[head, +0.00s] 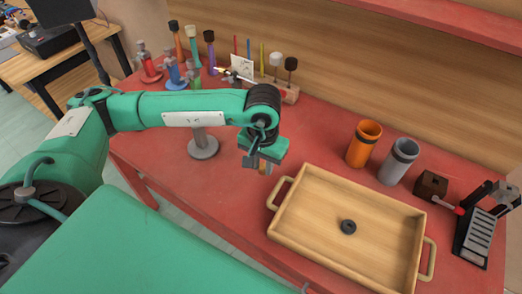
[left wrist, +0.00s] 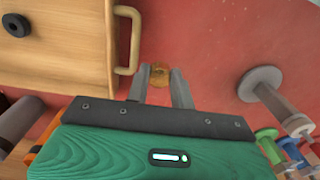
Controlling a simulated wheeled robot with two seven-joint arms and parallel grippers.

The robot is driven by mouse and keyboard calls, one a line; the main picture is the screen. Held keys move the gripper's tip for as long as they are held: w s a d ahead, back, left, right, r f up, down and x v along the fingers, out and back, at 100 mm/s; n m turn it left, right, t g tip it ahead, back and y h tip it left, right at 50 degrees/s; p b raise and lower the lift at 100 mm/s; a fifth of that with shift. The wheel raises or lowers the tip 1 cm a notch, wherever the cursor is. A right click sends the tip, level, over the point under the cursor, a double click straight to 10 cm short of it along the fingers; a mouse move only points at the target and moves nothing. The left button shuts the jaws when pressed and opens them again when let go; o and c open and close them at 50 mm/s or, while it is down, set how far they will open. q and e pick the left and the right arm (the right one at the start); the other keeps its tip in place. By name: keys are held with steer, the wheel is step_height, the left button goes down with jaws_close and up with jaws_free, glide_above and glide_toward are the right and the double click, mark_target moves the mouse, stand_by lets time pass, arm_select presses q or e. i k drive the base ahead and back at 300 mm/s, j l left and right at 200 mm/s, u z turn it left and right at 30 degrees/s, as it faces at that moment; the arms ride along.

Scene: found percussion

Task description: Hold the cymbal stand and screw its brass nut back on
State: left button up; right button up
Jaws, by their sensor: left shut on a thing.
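The cymbal stand (head: 203,146) stands on the red table, its round grey base showing below my left arm, which hides its upper part in the head view. In the left wrist view the stand's base (left wrist: 261,83) and grey post are at the right, apart from my gripper. My left gripper (head: 262,162) points down left of the wooden tray. It is shut on the small amber-gold brass nut (left wrist: 159,75), which sits between the fingertips in the left wrist view. The nut also shows under the fingers in the head view (head: 264,169). My right gripper is not in view.
The wooden tray (head: 305,231) holds a black ring (head: 348,227). An orange cup (head: 364,144) and a grey cup (head: 398,162) stand behind it. Several mallets and coloured clamps (head: 172,72) stand at the back left. The table between stand and tray is mostly clear.

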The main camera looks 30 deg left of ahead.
mark_target(203, 146)
steer(key=k+u, duration=0.35)
steer(key=k+j+u, duration=0.1)
steer(key=u, duration=0.25)
steer(key=k+j+u, duration=0.2)
steer(key=u, duration=0.15)
